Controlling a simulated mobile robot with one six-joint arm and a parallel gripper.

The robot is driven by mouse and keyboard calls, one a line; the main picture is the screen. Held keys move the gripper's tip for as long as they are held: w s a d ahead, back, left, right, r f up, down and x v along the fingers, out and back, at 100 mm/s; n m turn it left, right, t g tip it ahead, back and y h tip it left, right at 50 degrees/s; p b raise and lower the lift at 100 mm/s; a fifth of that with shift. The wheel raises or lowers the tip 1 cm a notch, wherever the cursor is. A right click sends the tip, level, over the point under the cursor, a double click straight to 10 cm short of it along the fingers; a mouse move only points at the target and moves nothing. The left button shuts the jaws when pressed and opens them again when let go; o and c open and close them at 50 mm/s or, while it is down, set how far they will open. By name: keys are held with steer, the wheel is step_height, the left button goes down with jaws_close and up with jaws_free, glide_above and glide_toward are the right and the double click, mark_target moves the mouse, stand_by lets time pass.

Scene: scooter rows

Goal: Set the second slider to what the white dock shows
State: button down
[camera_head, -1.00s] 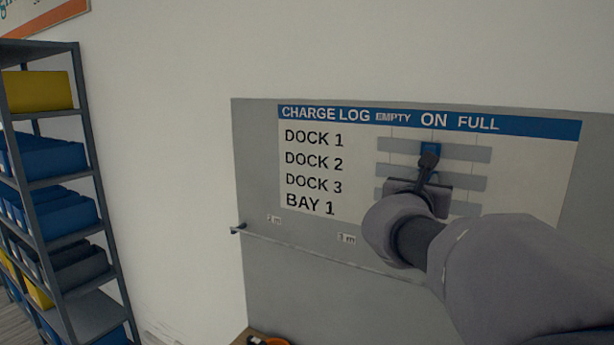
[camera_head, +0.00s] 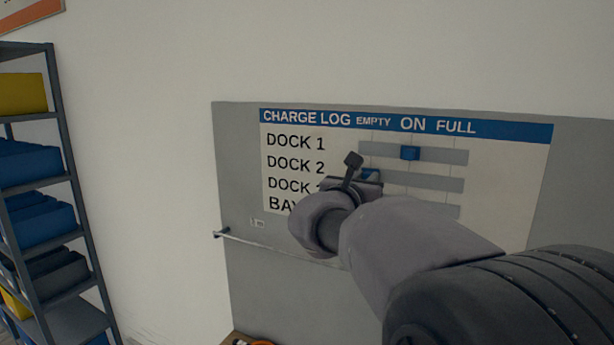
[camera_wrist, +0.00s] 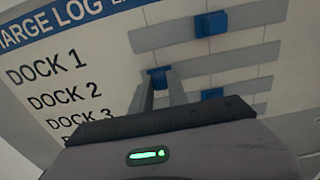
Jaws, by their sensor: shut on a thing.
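The charge log board (camera_head: 500,170) on the wall has rows DOCK 1, DOCK 2, DOCK 3 and BAY 1, with columns EMPTY, ON and FULL. The second slider (camera_head: 370,174) is a blue block near the left end of the DOCK 2 track, under EMPTY. My gripper (camera_head: 361,170) is shut on it; in the wrist view the fingers meet at this blue block (camera_wrist: 158,77). The first slider (camera_head: 410,153) sits under ON. A third blue slider (camera_wrist: 211,94) shows on the track below. The lower rows are partly hidden by my arm. No white dock is in view.
A thin rail (camera_head: 270,243) sticks out along the board's lower part. A grey shelf rack (camera_head: 62,150) with blue and yellow bins stands at the left. The wall above the board is bare.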

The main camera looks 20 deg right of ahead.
steer(key=shift+w+a+r, duration=0.1)
steer(key=shift+w+a, duration=0.05)
steer(key=c, duration=1.6)
jaws_free()
steer(key=o, duration=0.3)
steer(key=shift+w+a, duration=0.1)
steer(key=shift+w, duration=0.05)
steer(key=shift+s, duration=0.2)
steer(key=v, duration=1.7)
steer(key=shift+s+a, duration=0.1)
